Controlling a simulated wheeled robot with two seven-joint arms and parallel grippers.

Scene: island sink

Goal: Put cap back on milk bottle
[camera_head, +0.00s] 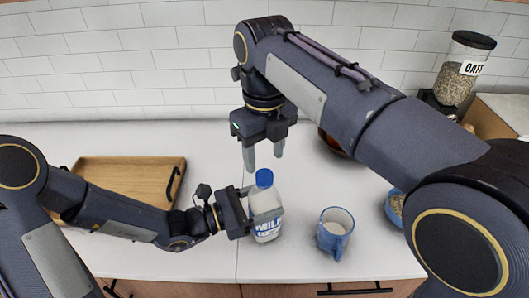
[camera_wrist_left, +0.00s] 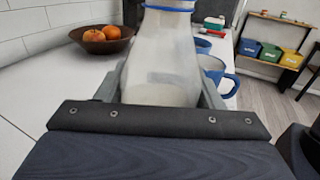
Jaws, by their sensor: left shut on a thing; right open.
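The white milk bottle (camera_head: 267,222) stands upright near the front of the white counter. My left gripper (camera_head: 247,212) is shut around its body from the left, and the bottle (camera_wrist_left: 165,75) fills the middle of the left wrist view. The blue cap (camera_head: 264,178) shows on top of the bottle's neck in the head view; whether it is fully seated I cannot tell. In the left wrist view only a blue band shows at the cut-off top. My right gripper (camera_head: 264,161) points down just above the cap, its fingers apart and empty.
A blue mug (camera_head: 335,233) stands close right of the bottle. A wooden tray (camera_head: 130,172) lies at the left. A brown bowl (camera_wrist_left: 103,43) with oranges is behind, partly hidden by my right arm in the head view. An oats jar (camera_head: 463,70) stands at back right.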

